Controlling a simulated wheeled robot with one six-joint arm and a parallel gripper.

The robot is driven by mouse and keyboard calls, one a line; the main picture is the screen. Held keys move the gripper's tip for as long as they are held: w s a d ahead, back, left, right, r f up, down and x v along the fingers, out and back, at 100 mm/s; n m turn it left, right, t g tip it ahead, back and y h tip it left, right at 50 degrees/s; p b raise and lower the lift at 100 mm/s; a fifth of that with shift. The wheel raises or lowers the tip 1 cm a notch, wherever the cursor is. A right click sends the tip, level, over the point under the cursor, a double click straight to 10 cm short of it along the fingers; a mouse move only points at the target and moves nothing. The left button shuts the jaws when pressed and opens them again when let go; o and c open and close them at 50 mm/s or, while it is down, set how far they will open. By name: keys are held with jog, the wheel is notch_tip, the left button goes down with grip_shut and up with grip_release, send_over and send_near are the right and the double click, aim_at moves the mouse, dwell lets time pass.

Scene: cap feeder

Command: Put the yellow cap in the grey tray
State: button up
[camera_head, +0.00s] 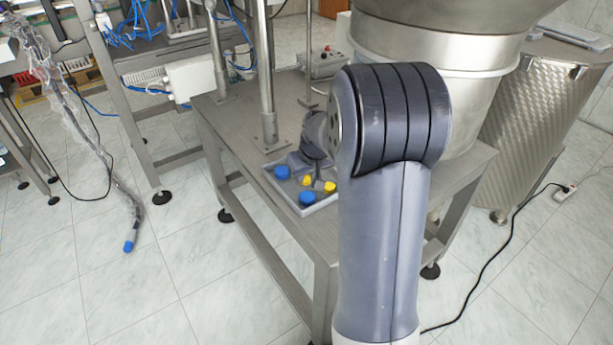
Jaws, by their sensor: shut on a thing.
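The grey tray (324,204) lies on the steel table, partly hidden behind my arm. Two blue caps show in it, one at the left (282,172) and one at the front (307,198). A yellow cap (306,180) shows at my gripper's fingertips, and another yellow patch (330,186) shows just to the right. My gripper (309,177) points down over the tray and is shut on a yellow cap, low at tray level. The fingers are small and partly hidden, so I cannot tell whether the held cap touches the tray floor.
Steel posts (266,80) rise from the table (232,128) behind and left of the tray. A large metal bowl (440,50) stands behind my arm at the right. A control box (322,64) sits at the back. A blue-tipped cable bundle (100,150) hangs at the left.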

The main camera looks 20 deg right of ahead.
jog(key=shift+f, duration=0.2)
jog(key=o, duration=0.9)
jog(key=shift+o, duration=0.2)
jog(key=shift+r, duration=0.1)
jog(key=p+v, duration=0.2)
jog(key=v, duration=1)
jog(key=shift+r, duration=0.15)
